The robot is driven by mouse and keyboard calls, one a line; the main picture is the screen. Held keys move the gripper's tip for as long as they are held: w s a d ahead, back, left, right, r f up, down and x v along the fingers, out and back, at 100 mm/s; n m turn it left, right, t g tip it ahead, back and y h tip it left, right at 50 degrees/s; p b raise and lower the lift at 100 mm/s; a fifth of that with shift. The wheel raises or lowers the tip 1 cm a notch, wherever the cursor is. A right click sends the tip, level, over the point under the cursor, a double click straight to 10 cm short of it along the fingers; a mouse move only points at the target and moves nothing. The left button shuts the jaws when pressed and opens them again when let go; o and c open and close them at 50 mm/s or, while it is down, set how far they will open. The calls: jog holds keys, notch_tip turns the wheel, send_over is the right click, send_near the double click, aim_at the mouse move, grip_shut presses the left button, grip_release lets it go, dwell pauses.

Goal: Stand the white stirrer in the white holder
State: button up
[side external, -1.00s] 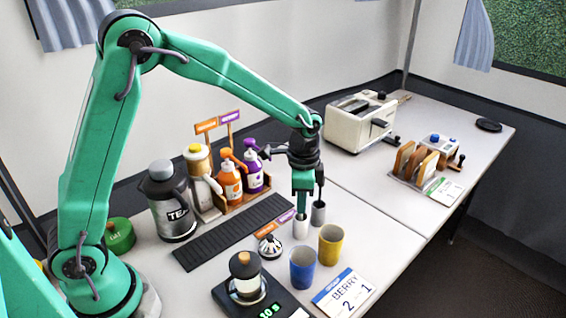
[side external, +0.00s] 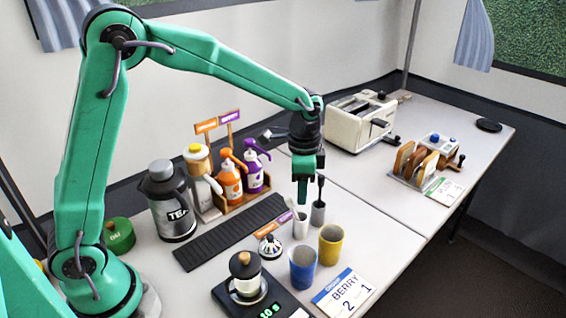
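The white holder (side external: 300,229) is a small upright cup near the front middle of the counter. A thin pale piece, apparently the white stirrer (side external: 295,211), shows at its mouth and seems to lean left; its lower part is hidden. My gripper (side external: 303,203) points down just above the white holder, with its green fingers close by the pale piece. From this side I cannot tell whether the fingers are apart or touch the piece. A grey holder (side external: 318,214) stands just right and behind, with a dark stirrer (side external: 320,187) upright in it.
A blue cup (side external: 302,269) and a yellow cup (side external: 331,246) stand in front of the holders. A small domed item (side external: 269,246) is to the left. Pump bottles (side external: 229,182) stand behind left. A toaster (side external: 361,122) is at the back.

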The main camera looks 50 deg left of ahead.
notch_tip(320, 180, up, 8)
jog(key=shift+r, duration=0.2)
jog(key=shift+s, duration=0.1)
dwell(0.7)
jog(key=s+a+r+n+t, duration=0.1)
jog(key=s+a+n, duration=0.3)
jog(key=s, duration=0.6)
jog(key=s+a+r+n+t, duration=0.2)
jog(key=s+a+n+t, duration=0.2)
jog(key=s, duration=0.7)
jog(key=shift+s+r+n+t, duration=0.2)
jog(key=shift+r+n+t, duration=0.1)
jog(key=shift+n, duration=0.2)
